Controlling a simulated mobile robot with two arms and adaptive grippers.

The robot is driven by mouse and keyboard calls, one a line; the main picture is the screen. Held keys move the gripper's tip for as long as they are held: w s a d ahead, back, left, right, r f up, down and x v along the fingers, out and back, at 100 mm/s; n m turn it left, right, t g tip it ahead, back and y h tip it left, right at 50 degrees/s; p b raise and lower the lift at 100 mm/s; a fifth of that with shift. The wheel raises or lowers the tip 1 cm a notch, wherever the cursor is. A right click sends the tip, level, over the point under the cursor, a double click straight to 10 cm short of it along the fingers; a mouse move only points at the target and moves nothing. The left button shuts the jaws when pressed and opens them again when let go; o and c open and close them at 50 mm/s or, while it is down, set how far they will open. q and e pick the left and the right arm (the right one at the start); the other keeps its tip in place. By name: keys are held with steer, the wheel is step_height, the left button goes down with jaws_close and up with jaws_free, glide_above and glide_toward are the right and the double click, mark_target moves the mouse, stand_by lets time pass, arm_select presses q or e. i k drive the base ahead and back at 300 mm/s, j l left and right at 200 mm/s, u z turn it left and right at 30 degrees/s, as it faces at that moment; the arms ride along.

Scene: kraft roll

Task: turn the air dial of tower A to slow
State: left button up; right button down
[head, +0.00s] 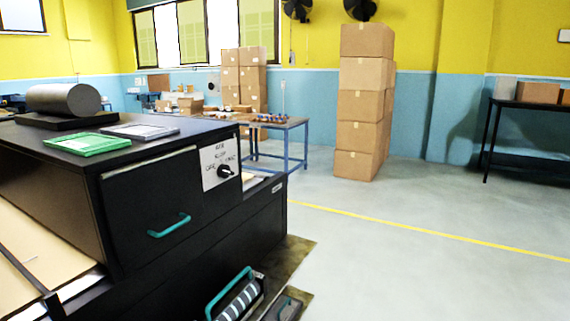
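A black cabinet (190,222) fills the left foreground. A white label plate (220,152) is fixed on its front, near the top right corner. A black dial (226,171) sits on the lower part of this plate. The plate has a few lines of dark lettering, too small to read surely. I cannot tell which marking the dial's pointer faces. No letter naming the tower can be made out. Neither of my grippers shows in the head view, and nothing touches the dial.
Left of the dial is a panel with a teal handle (169,226). A grey roll (64,99), a green frame (82,144) and a grey frame (139,131) lie on top. A teal-handled striped object (238,295) is low in front. Stacked boxes (362,104) stand behind; the right floor is clear.

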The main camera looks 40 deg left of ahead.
mark_target(223, 171)
steer(key=i+l+u, duration=0.25)
steer(key=i+u, duration=0.2)
steer(key=i, duration=0.15)
steer(key=i+l+u, duration=0.45)
steer(key=i, duration=0.15)
